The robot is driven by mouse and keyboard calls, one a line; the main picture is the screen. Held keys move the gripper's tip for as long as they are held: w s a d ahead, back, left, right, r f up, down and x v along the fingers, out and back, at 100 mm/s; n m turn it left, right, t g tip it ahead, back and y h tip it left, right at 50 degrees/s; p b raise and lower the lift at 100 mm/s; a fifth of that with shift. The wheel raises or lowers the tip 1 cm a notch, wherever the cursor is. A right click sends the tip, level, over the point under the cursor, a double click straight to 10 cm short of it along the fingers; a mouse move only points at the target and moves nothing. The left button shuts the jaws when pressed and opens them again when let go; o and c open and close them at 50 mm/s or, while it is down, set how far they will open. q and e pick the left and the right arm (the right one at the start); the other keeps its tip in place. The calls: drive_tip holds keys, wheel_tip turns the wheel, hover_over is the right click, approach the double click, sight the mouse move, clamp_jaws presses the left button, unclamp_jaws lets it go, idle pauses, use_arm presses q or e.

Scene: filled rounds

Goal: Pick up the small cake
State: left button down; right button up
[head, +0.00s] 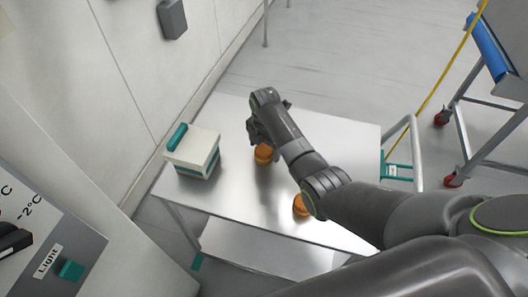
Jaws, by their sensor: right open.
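Two small round orange-brown things that look like cakes are on the metal table (225,125). One cake (264,154) is near the middle of the table, just below my right gripper in the picture. The other cake (301,206) is nearer the front edge, partly hidden behind my right arm. I cannot tell which one is the smaller. My right gripper (254,134) is open, close to the first cake, which its dark body partly covers. I cannot tell whether they touch. My left gripper is not in view.
A white box with a teal handle (193,150) stands at the table's left end. A wall is to the left, with a grey panel (60,240) at lower left. A trolley (495,90) with red wheels stands at right. The table's far part is clear.

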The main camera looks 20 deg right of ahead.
drive_tip(key=shift+f, duration=0.9)
drive_tip(key=c, duration=0.8)
drive_tip(key=shift+o, duration=0.2)
